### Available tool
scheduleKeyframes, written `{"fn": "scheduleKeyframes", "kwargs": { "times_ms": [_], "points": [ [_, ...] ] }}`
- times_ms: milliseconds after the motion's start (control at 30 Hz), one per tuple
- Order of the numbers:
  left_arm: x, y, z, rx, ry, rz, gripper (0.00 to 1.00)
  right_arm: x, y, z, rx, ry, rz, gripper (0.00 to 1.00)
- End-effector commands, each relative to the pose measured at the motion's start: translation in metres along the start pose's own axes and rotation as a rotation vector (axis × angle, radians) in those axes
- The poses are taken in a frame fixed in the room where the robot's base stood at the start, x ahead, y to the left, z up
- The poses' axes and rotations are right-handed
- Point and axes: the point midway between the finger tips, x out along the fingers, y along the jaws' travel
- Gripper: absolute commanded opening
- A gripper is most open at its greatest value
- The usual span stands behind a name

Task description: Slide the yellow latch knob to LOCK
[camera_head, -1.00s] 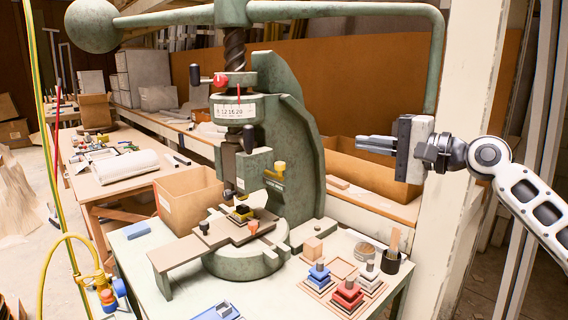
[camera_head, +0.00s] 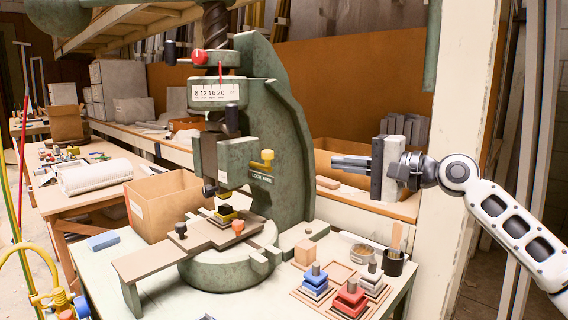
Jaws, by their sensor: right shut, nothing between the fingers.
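The yellow latch knob (camera_head: 267,155) sits on the side of the green fly press (camera_head: 290,150), just above small lettering that reads LOCK and another word too small to be sure of. My right gripper (camera_head: 336,163) is shut and empty. It points left, in the air to the right of the press, apart from the knob. My left gripper is out of view.
The press stands on a pale table (camera_head: 160,300). A blue die stack (camera_head: 316,280), a red one (camera_head: 350,298), a wooden block (camera_head: 305,252) and a dark cup (camera_head: 393,262) stand at the table's right. A cardboard box (camera_head: 165,205) is behind left.

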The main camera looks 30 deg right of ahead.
Motion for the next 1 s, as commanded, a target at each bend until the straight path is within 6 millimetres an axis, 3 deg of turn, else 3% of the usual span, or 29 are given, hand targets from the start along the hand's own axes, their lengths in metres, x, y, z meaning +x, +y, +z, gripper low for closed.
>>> {"fn": "scheduleKeyframes", "kwargs": {
  "times_ms": [367, 567, 800, 1000],
  "points": [
    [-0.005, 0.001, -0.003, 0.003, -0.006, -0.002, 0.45, 0.011, -0.003, -0.001, 0.002, 0.001, -0.002, 0.0],
    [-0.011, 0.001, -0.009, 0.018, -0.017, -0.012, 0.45, 0.044, -0.007, 0.0, 0.003, -0.001, -0.006, 0.0],
    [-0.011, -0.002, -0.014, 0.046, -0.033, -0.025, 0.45, 0.097, -0.005, 0.001, 0.002, -0.002, -0.004, 0.0],
    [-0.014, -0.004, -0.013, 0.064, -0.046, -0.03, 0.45, 0.127, -0.003, 0.0, 0.002, -0.001, -0.002, 0.0]
  ]
}}
